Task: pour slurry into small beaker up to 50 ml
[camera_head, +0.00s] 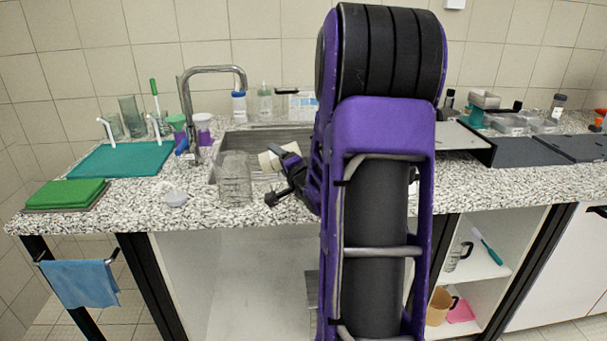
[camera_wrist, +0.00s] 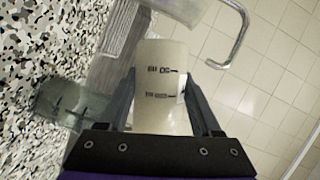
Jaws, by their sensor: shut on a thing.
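My gripper (camera_head: 287,168) is shut on a cream-coloured beaker (camera_head: 270,160) with dark printed marks. In the wrist view my gripper (camera_wrist: 160,78) has one finger on each side of the beaker (camera_wrist: 158,100). In the head view the beaker is strongly tilted, its far end toward the left. A clear beaker (camera_head: 235,180) stands upright on the counter in front of the sink, just left of and below the held beaker. The clear beaker also shows in the wrist view (camera_wrist: 62,101), with dark marks on its wall. I cannot make out slurry in either one.
A sink (camera_head: 262,139) with a tall tap (camera_head: 188,100) lies behind. A teal board (camera_head: 120,160), a green pad (camera_head: 66,194) and a small pale dish (camera_head: 176,199) are to the left. My arm hides the counter's middle. Dark trays (camera_head: 520,152) lie to the right.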

